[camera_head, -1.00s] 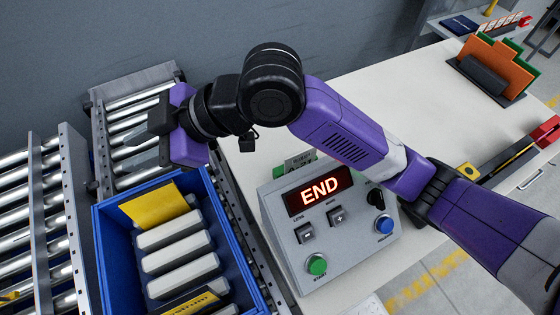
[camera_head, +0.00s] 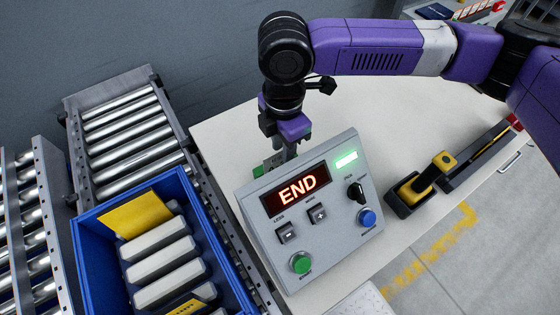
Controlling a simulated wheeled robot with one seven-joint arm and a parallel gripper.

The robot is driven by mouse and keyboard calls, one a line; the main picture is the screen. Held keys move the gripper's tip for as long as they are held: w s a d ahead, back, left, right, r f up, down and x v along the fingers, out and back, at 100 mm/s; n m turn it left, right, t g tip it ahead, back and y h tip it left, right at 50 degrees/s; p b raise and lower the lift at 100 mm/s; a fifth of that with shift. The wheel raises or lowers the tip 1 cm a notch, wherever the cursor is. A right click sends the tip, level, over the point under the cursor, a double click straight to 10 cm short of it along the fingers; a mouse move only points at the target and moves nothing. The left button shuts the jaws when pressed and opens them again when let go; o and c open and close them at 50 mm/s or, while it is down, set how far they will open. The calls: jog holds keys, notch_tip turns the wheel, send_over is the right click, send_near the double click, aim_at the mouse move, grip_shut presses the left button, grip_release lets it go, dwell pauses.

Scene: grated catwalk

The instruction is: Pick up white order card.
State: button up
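I cannot clearly make out the white order card. A small green piece (camera_head: 262,169) shows just behind the top left edge of the grey control box (camera_head: 330,247), whose red display reads END. My gripper (camera_head: 286,150) points down right behind the control box, beside the green piece. Its fingertips are partly hidden by the box's top edge. I cannot tell whether the fingers are apart or hold anything.
A blue crate (camera_head: 88,252) with several pale blocks and a yellow card (camera_head: 136,214) stands on the roller conveyor (camera_head: 125,130) at left. A yellow-and-black tool (camera_head: 432,179) rests in a holder at right. The white tabletop (camera_head: 225,125) is bare left of my gripper.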

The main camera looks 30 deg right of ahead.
aim_at(279, 159)
jog(key=shift+w+a+f+p, duration=0.15)
jog(key=shift+f+p, duration=0.15)
jog(key=shift+f, duration=1)
jog(key=shift+w+a+f+p, duration=0.1)
jog(key=shift+f+p, duration=0.15)
jog(key=shift+f, duration=1.05)
grip_shut()
